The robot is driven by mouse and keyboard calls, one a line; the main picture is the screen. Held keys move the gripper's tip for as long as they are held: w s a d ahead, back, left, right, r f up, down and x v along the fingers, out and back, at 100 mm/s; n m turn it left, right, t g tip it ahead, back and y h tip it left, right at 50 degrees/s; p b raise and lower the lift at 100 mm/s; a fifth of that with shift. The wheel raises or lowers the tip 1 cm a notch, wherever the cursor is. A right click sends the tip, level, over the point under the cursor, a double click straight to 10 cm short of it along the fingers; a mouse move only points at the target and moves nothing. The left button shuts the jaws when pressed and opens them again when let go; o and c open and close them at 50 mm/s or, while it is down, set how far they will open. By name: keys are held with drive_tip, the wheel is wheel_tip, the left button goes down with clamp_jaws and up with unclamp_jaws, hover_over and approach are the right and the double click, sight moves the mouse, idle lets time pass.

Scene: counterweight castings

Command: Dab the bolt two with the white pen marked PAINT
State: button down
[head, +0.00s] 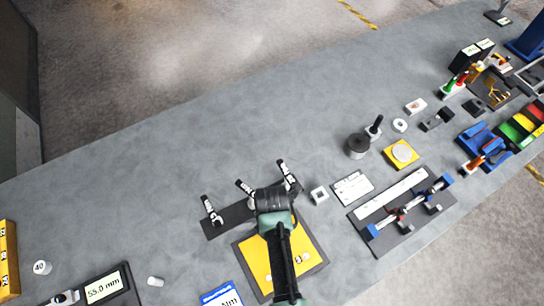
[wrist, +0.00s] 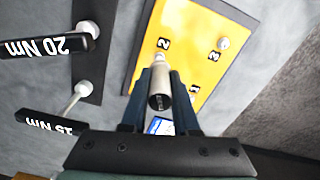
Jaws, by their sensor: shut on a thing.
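The yellow plate (head: 252,262) on its dark board lies at the front of the table, partly covered by my arm. In the wrist view the plate (wrist: 188,25) carries labels 1, 2 (wrist: 163,43) and 3 (wrist: 212,56). A pale bolt (wrist: 223,43) sits by label 3. My gripper (wrist: 160,85) is shut on a pale cylindrical pen (wrist: 161,82), its dark lettered end facing the camera. The lettering is too small to read. The pen's far end is over the plate near label 2. Bolt two is hidden behind it, so contact cannot be told.
Torque wrenches stand on a dark rack (head: 226,222) beside the plate; two, marked 20 Nm (wrist: 45,46) and 15 Nm (wrist: 50,123), show close by in the wrist view. A small square block (head: 319,195) and white card (head: 352,187) lie right.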

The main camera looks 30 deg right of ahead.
drive_tip(key=shift+r+p, duration=0.9)
drive_tip(key=shift+r, duration=1.2)
